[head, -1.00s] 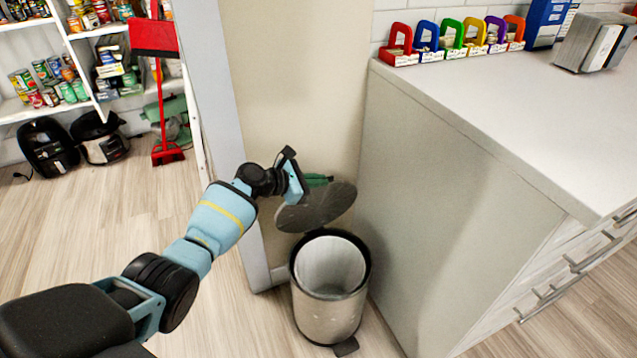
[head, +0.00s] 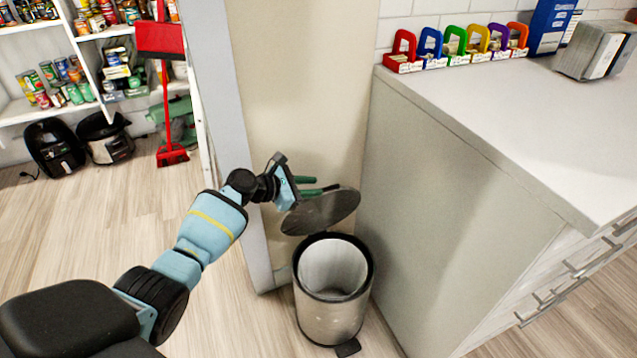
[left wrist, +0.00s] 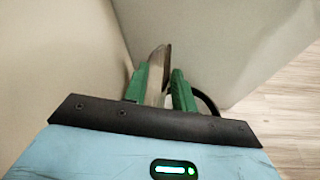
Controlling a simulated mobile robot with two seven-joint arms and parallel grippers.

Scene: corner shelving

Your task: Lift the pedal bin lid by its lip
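The pedal bin (head: 328,312) is a metal cylinder with a dark rim, standing on the floor between a wall and a counter. Its grey round lid (head: 328,211) is raised and tilted above the open mouth, and the inside shows. In the left wrist view the lid (left wrist: 157,72) shows edge-on between the spread fingers (left wrist: 160,88), with a gap beside the right-hand finger. Whether the other finger touches the lid is not clear. My right gripper is not in view.
A beige wall (head: 300,100) stands close behind the bin. The counter (head: 440,210) stands close on its right, with drawer handles at the far right. A red broom and dustpan (head: 165,95) stand by the shelving at left. The floor at left is open.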

